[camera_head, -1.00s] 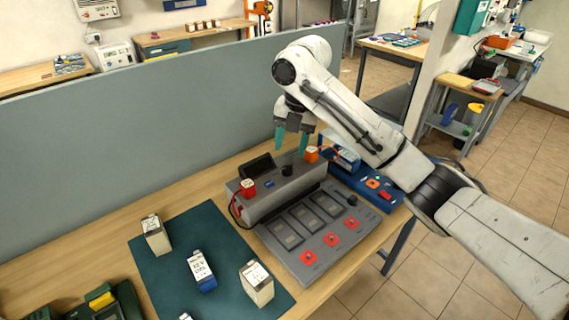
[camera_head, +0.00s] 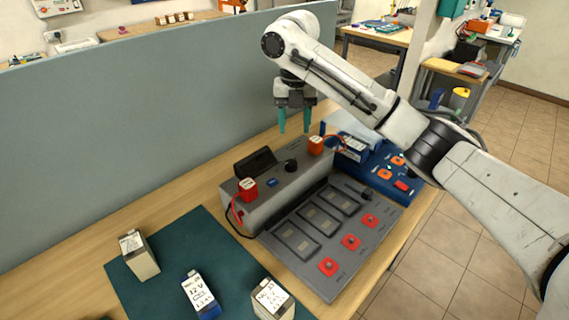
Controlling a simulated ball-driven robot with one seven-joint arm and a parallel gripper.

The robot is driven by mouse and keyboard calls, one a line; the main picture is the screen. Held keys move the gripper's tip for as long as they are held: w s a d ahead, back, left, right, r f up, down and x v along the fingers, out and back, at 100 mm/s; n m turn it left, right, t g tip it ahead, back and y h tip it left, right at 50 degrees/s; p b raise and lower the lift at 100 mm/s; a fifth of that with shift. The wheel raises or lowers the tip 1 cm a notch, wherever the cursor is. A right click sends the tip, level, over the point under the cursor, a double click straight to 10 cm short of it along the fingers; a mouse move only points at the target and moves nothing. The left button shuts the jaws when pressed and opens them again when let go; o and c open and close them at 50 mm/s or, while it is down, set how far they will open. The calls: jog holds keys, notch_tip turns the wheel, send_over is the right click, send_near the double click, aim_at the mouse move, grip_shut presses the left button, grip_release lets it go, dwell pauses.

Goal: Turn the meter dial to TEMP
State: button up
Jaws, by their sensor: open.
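The meter is a grey box (camera_head: 283,195) on the wooden bench, with a dark tilted screen (camera_head: 255,163) on top. Its black round dial (camera_head: 291,166) sits on the top face, right of the screen. The dial's marks and setting are too small to read. My gripper (camera_head: 294,122) points down with two teal fingers, open and empty. It is above and behind the dial in the picture, apart from it.
A grey panel (camera_head: 299,274) with red buttons lies in front, and a blue unit (camera_head: 385,170) to the right. Several batteries stand on a teal mat (camera_head: 171,284). A grey partition (camera_head: 120,130) runs behind.

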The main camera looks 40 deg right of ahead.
aim_at(291, 163)
jog(key=f, duration=0.4)
jog(key=f+b, duration=0.1)
jog(key=f, duration=0.3)
jog(key=w+f+b, duration=0.1)
jog(key=f, duration=0.3)
jog(key=shift+f, duration=0.15)
jog(key=shift+c, duration=0.2)
jog(key=c, duration=0.7)
jog(key=shift+c, duration=0.2)
